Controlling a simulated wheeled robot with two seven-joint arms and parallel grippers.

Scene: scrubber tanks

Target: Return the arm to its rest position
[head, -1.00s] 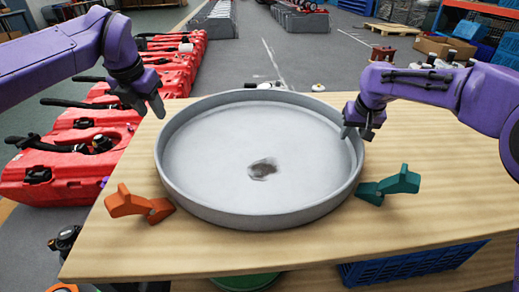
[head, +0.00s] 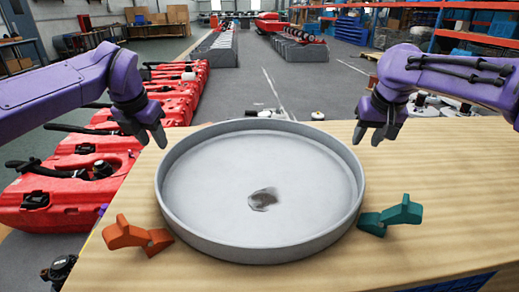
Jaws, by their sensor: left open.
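My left gripper (head: 152,142) hangs open and empty, fingers down, near the upper left edge of the round grey tray. My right gripper (head: 367,139) hangs with its fingers down and apart near the upper right of the tray. Nothing shows between its fingers. Both purple arms are raised, with bent wrists.
The round grey tray (head: 210,180) with a dark smudge on its floor lies on a wooden table (head: 420,170). An orange clamp-like piece (head: 130,236) and a teal one (head: 392,215) sit beside it. Red tank machines (head: 50,195) stand left. Shelving is at the back right.

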